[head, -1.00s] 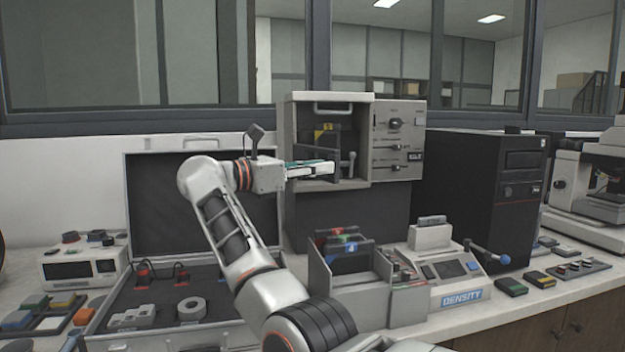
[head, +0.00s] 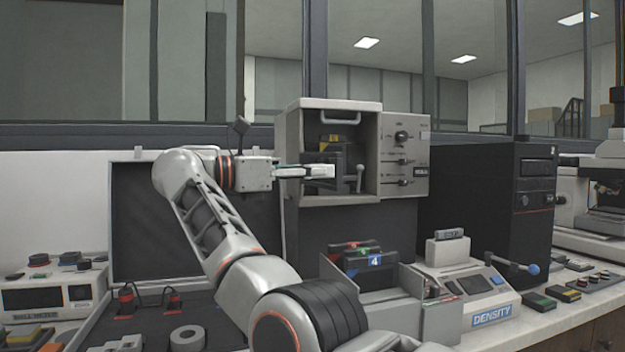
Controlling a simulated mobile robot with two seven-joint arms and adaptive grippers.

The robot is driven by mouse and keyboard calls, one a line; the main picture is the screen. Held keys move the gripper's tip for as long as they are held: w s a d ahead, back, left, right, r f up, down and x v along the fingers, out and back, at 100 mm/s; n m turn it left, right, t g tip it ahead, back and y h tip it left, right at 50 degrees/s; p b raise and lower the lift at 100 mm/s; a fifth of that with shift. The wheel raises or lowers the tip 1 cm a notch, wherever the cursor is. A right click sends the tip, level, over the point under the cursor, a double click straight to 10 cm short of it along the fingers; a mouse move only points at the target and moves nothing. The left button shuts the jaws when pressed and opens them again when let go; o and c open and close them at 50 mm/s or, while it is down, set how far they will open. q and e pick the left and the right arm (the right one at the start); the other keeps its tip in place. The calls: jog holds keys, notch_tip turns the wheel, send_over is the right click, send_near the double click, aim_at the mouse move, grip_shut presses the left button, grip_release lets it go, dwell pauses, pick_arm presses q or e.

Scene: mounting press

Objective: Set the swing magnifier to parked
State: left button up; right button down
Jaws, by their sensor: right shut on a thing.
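The mounting press (head: 340,105) is a beige cabinet with an open-fronted chamber, in the middle of the head view. My right gripper (head: 322,171) reaches in from the left across the chamber front. Its pale fingers are shut on a dark part (head: 313,158) at the chamber opening, and they hide some of it. I cannot tell for sure that this dark part is the swing magnifier. A small grey lever (head: 360,178) stands just right of the fingertips, apart from them. My left gripper is not in view.
A control panel (head: 404,150) with knobs adjoins the chamber on the right. Below stand a holder with dark blocks (head: 372,268) and the density meter (head: 480,290). A black computer tower (head: 490,195) stands to the right. An open case (head: 135,230) lies to the left.

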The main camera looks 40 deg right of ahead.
jog(key=shift+f, duration=0.1)
dwell(0.3)
jog(key=c, duration=1.9)
grip_release()
